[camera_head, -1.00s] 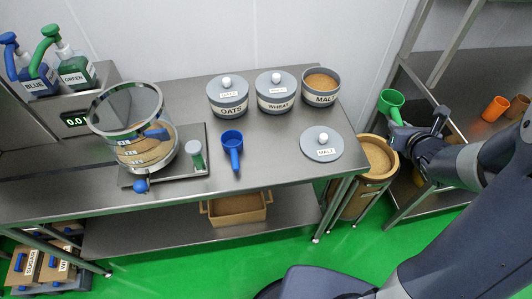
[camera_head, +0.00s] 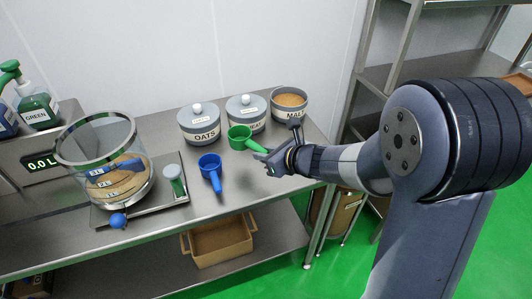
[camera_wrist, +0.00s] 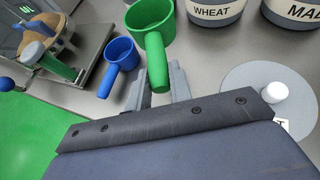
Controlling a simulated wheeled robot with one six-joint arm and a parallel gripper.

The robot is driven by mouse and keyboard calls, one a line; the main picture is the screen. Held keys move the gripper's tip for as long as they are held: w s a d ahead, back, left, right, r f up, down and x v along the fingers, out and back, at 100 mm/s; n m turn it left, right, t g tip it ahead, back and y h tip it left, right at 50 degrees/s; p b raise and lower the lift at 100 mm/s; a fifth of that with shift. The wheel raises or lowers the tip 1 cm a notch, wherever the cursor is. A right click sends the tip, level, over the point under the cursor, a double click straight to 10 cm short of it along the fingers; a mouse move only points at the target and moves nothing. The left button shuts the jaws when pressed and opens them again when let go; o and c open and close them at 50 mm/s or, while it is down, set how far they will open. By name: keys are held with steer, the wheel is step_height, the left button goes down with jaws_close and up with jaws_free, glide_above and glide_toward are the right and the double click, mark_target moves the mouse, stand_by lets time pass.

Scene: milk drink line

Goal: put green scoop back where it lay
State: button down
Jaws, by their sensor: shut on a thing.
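The green scoop (camera_head: 240,137) is held by its handle in my gripper (camera_head: 266,160), above the steel table and in front of the oats and wheat jars. In the wrist view the green scoop (camera_wrist: 152,22) shows its cup at the far end, with its handle pointing back between the two fingers of my gripper (camera_wrist: 160,90). The blue scoop (camera_head: 210,165) lies on the table just left of it, and also shows in the wrist view (camera_wrist: 121,52). Whether the green scoop touches the table cannot be told.
The oats jar (camera_head: 199,128), wheat jar (camera_head: 245,112) and open malt jar (camera_head: 290,106) stand behind. The malt lid (camera_wrist: 262,90) lies right of my gripper. Bare table lies in front of the blue scoop.

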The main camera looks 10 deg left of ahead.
steer(key=b, duration=0.4)
glide_above(266, 180)
step_height(266, 180, down, 5)
steer(key=shift+f, duration=0.15)
step_height(266, 180, down, 2)
steer(key=b, duration=0.3)
steer(key=shift+f, duration=0.2)
steer(key=c, duration=1.2)
jaws_free()
steer(key=shift+o, duration=0.4)
steer(key=o, duration=0.5)
steer(key=shift+r, duration=0.1)
steer(key=shift+r+p, duration=0.3)
steer(key=shift+r, duration=0.3)
